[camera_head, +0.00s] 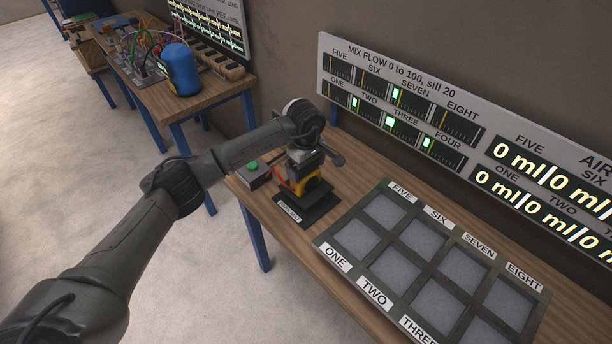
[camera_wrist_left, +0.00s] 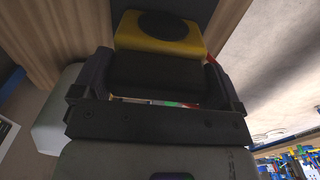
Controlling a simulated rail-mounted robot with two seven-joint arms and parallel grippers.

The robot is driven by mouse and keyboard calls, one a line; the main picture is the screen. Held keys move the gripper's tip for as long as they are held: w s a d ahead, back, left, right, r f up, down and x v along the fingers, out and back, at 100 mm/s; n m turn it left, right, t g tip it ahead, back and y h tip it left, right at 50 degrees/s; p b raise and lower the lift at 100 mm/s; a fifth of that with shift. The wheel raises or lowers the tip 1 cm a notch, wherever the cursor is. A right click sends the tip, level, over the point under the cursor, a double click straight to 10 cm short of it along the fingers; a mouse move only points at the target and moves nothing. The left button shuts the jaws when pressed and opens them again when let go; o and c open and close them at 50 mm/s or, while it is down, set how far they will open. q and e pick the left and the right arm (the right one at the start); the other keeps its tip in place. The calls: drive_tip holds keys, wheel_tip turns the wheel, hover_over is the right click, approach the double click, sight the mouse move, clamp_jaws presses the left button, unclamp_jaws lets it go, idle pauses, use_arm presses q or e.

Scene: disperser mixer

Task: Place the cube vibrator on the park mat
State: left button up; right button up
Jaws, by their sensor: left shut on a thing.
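The cube vibrator (camera_head: 309,187) is a yellow and black block. In the head view it is at or just over the black park mat (camera_head: 292,211), near the table's left end. I cannot tell whether it touches the mat. My left gripper (camera_head: 304,163) comes down from above and is shut on the vibrator's upper part. In the left wrist view the fingers of the left gripper (camera_wrist_left: 158,78) clasp a dark part of the vibrator, with its yellow body (camera_wrist_left: 160,32) beyond them. My right gripper is not in view.
A green-button box (camera_head: 254,174) with a red cable sits left of the mat. A framed tray (camera_head: 381,237) of several numbered grey compartments lies to the right. A display panel (camera_head: 400,95) stands behind. A second table (camera_head: 205,95) with a blue container (camera_head: 179,70) is farther back left.

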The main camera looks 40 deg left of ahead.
sight(306, 176)
use_arm(q)
drive_tip(key=shift+f, duration=1.9)
drive_tip(key=shift+f, duration=0.15)
drive_tip(key=o, duration=1.5)
drive_tip(key=shift+o, duration=0.2)
wheel_tip(306, 176, up, 12)
drive_tip(key=shift+r, duration=0.1)
